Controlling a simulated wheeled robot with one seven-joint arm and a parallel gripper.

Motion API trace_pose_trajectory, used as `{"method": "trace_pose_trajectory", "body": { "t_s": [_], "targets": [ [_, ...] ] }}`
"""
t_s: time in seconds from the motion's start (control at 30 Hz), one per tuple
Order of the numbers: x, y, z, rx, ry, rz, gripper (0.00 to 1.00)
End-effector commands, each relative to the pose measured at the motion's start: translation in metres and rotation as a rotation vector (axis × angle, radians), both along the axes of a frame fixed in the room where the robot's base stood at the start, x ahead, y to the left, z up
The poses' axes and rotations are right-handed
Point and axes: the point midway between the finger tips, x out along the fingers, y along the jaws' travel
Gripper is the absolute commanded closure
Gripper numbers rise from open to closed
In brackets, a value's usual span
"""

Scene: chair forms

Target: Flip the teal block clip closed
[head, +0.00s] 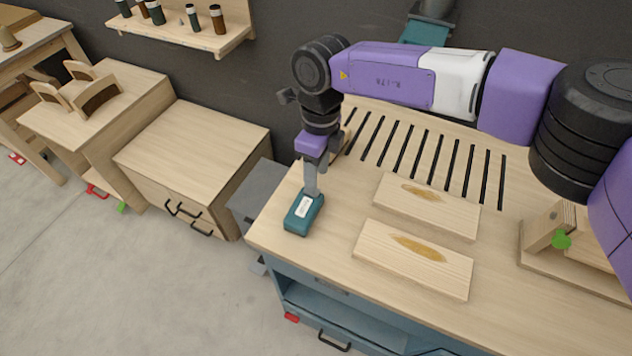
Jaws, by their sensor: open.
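The teal block (291,222) sits near the front left corner of the wooden workbench top. A pale rectangular patch shows on its upper face; I cannot make out which part is the clip or how it is set. My gripper (312,188) points down just above the far end of the block. It is open, with a grey finger reaching down to the block's edge; I cannot tell whether it touches. The other finger is partly hidden behind it. Nothing shows held between the fingers.
Two pale boards, a nearer one (381,256) and a farther one (448,212), each with a brownish oval patch, lie right of the block. Black slots (421,160) run behind them. Bench edges are close to the block.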

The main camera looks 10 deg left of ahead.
Motion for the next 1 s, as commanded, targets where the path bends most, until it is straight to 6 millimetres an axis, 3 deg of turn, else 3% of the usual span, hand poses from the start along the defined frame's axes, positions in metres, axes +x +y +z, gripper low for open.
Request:
{"method": "trace_pose_trajectory", "body": {
  "t_s": [0.3,0.6,0.7,0.77,0.83,0.97,1.0],
  "targets": [
    [0.003,-0.001,0.037,0.000,0.000,0.001,0.55],
    [0.003,-0.001,0.041,0.000,0.001,0.001,0.55],
    [0.000,0.005,0.040,0.001,0.002,0.011,0.74],
    [-0.011,0.015,0.028,0.005,0.024,0.026,0.86],
    [-0.031,0.037,0.013,0.034,0.066,0.050,1.00],
    [-0.104,0.109,-0.011,0.165,0.196,0.131,1.00],
    [-0.129,0.136,-0.013,0.231,0.238,0.153,1.00]
  ]
}}
